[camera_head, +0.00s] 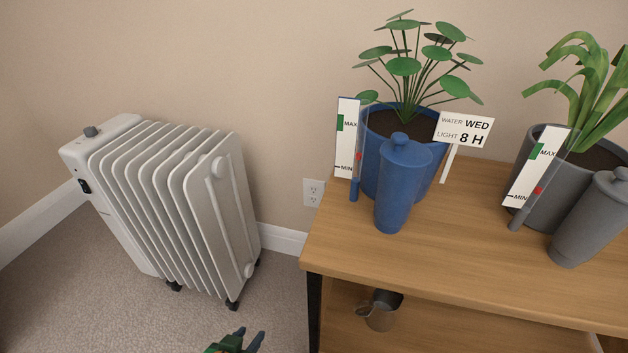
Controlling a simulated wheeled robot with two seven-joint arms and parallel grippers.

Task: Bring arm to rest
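My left gripper (250,335) shows at the bottom edge, left of the shelf unit and above the carpet. Its two dark fingertips stand apart with a gap between them, and nothing shows between them. The rest of my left arm is cut off by the picture's lower edge. My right gripper is not in view.
A white oil radiator (175,200) stands at the left. A wooden shelf unit (340,245) at the right bears a blue pot (375,150), a blue canister (400,190), a grey pot (545,195) and a grey canister (590,220). A metal mug (380,312) sits on the lower shelf.

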